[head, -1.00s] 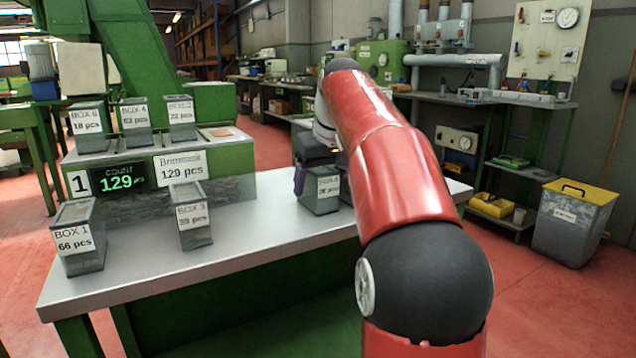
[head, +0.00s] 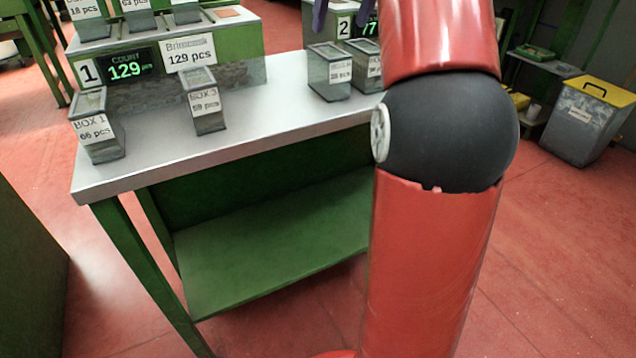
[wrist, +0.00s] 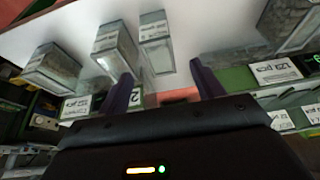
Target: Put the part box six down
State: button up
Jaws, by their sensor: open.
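Two small clear part boxes stand side by side on the steel bench, a left one (head: 328,72) and a right one (head: 367,66) partly behind my arm. Their labels are too blurred to say which is box six. My gripper (wrist: 165,88) is open, its purple fingers apart with nothing between them. In the head view one purple finger shows just above and behind the left box. In the wrist view two clear boxes, one (wrist: 117,46) and another (wrist: 156,42), stand beyond the fingertips, apart from them.
Box 1 (head: 96,130) and box 3 (head: 205,102) stand on the bench (head: 150,170) to the left. Behind them is counter station 1 (head: 130,68), reading 129 and bearing more boxes. Station 2 (head: 345,27) is behind the pair. The bench between box 3 and the pair is clear.

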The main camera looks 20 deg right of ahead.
jog(key=s+a+f, duration=0.9)
jog(key=a, duration=0.2)
jog(key=s+a+f, duration=0.2)
jog(key=s+f, duration=0.4)
jog(key=f, duration=0.3)
jog(key=s+a+f+t, duration=0.1)
jog(key=s+a+f, duration=0.1)
jog(key=s+f, duration=0.5)
notch_tip(320, 180, down, 2)
jog(key=shift+a+f, duration=0.1)
jog(key=shift+a, duration=0.15)
